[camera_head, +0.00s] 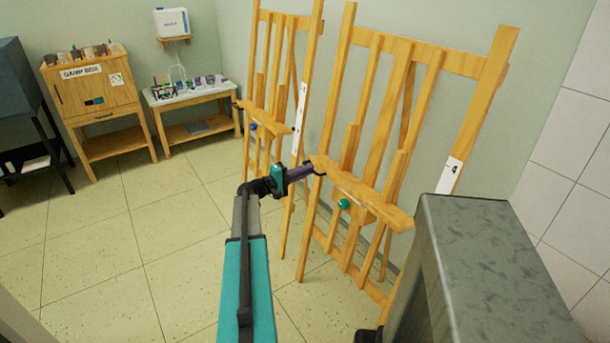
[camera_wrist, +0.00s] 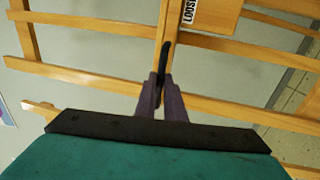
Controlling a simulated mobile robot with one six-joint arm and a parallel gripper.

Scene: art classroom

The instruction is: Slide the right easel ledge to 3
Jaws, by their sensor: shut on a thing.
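The right easel (camera_head: 487,75) is a pale wooden frame against the wall. Its ledge (camera_head: 375,203) is a wooden bar across the front, with a green knob (camera_head: 344,204) below it. A white scale strip (camera_head: 453,172) on its right post shows a 4; its lower part is hidden, and I cannot read the ledge's mark. My gripper (camera_head: 320,168) is at the left end of the ledge and shut on it.
A left easel (camera_head: 262,60) with a blue knob (camera_head: 254,126) stands close beside. A damp box cabinet (camera_head: 95,95) and a small table (camera_head: 190,92) with art supplies are farther back left. The tiled floor (camera_head: 130,235) at left is clear.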

